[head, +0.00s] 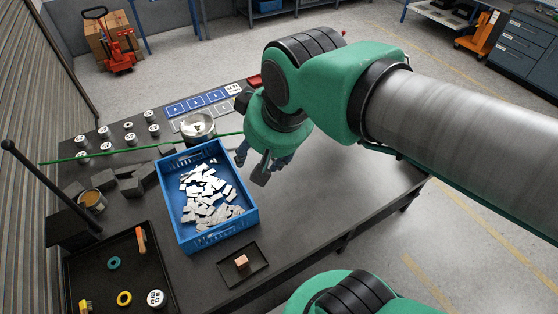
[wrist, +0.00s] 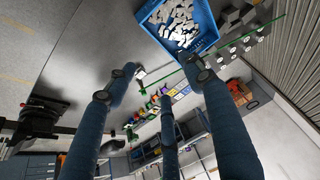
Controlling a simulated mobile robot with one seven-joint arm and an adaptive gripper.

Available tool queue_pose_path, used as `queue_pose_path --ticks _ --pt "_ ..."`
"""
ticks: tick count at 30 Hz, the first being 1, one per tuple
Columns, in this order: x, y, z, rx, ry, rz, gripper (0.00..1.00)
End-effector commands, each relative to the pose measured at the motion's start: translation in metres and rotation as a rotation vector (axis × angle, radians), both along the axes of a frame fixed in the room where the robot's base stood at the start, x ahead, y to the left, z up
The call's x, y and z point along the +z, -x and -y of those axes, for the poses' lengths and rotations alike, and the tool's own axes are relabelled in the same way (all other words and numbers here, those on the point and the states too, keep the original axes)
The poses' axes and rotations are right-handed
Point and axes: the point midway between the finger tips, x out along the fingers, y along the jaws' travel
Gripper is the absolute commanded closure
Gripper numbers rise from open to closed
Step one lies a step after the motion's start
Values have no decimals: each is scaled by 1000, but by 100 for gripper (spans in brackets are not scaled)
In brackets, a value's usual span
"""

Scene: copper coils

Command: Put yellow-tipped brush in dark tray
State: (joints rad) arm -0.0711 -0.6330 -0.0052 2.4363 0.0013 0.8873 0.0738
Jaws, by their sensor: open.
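I cannot make out a brush with a yellow tip for certain. A small yellow piece (head: 84,306) shows at the bottom left of the head view, cut by the picture edge. A large dark tray (head: 95,262) lies at the lower left, and a smaller dark tray (head: 262,277) holds a copper-coloured block (head: 241,262). An orange piece (head: 141,240) lies at the large tray's right side. My gripper (head: 260,168) is open, with nothing seen in it, above the table right of the blue crate. Its spread fingers also show in the wrist view (wrist: 152,84).
The blue crate (head: 249,217) holds many white pieces. A metal pot (head: 198,141), dark blocks (head: 131,187), a brown-filled can (head: 92,200) and several white-topped cylinders (head: 82,141) stand around it. A thin green rod (head: 110,153) crosses the table. The table's right part is clear.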

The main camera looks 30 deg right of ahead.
Motion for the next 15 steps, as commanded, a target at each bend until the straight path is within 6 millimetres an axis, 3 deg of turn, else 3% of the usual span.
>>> queue_pose_path --ticks 6,15 --pt "-5 31 20 -6 25 30 47" --pt "-8 40 25 -5 35 36 47"
